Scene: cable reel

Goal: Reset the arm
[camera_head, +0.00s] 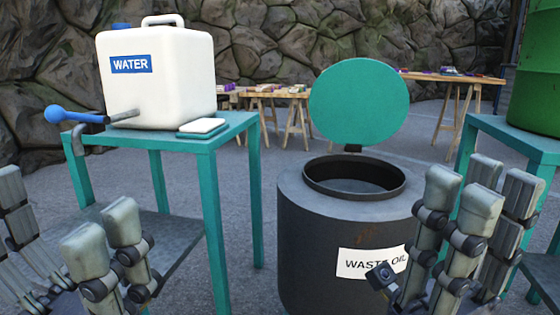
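My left gripper (57,208) is at the lower left, fingers pointing up and spread apart, with nothing between them. My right gripper (483,185) is at the lower right, fingers up; they look apart and hold nothing visible. It overlaps the right side of a dark drum (310,245) labelled "WASTE OIL" and hides part of the label. Both palms are partly cut off by the bottom edge.
The drum's round green lid (358,100) stands open. A teal table (215,140) at left bears a white water container (160,75) with a blue-knobbed lever (70,115). A green barrel (538,90) stands on another teal table (515,135). Wooden tables (272,93) stand farther back.

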